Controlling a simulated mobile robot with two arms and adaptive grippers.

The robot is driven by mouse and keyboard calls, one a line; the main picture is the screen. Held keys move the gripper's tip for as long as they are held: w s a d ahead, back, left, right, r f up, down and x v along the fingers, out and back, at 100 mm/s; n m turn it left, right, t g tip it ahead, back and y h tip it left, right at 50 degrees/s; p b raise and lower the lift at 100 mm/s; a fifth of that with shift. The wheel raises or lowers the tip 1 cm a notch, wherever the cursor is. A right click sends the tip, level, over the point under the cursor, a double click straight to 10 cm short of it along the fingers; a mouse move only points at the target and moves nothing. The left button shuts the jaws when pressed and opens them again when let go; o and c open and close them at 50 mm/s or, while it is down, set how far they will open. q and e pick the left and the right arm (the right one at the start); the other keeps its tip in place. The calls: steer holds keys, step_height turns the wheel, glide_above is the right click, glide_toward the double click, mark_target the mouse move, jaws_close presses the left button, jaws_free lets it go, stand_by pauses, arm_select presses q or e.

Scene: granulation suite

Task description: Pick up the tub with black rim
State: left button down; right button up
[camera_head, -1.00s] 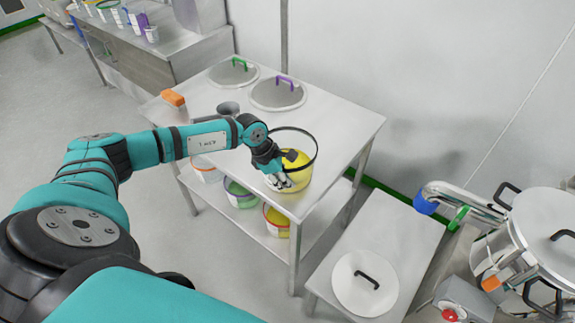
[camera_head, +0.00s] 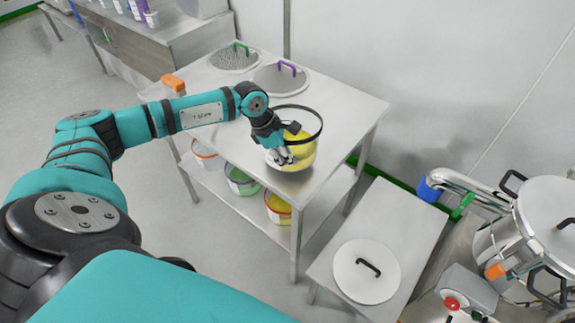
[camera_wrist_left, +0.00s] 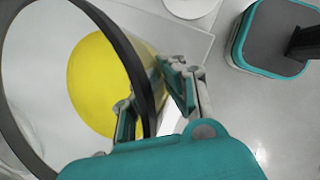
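The tub with black rim (camera_head: 304,151) is pale, with yellow inside, at the front right corner of the steel table. Its thin black rim stands out as a ring, and the tub also fills the left of the left wrist view (camera_wrist_left: 137,62). My left gripper (camera_head: 284,157) is at the tub's near side. In the wrist view its fingers (camera_wrist_left: 152,103) lie on either side of the rim and wall, closed on them. The tub appears slightly raised, but its underside and any gap to the table are hard to see. My right gripper is not in view.
A lower bench (camera_head: 412,222) with a white lid (camera_head: 366,272) is to the right, beside a steel vessel (camera_head: 550,225).

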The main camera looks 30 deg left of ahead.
arm_select(q)
steer(key=s+d+r+b, duration=0.1)
steer(key=s+d+b, duration=0.4)
steer(key=s+d, duration=0.4)
steer(key=shift+s+r, duration=0.2)
steer(key=shift+s, duration=1.85)
steer(key=shift+d, duration=0.1)
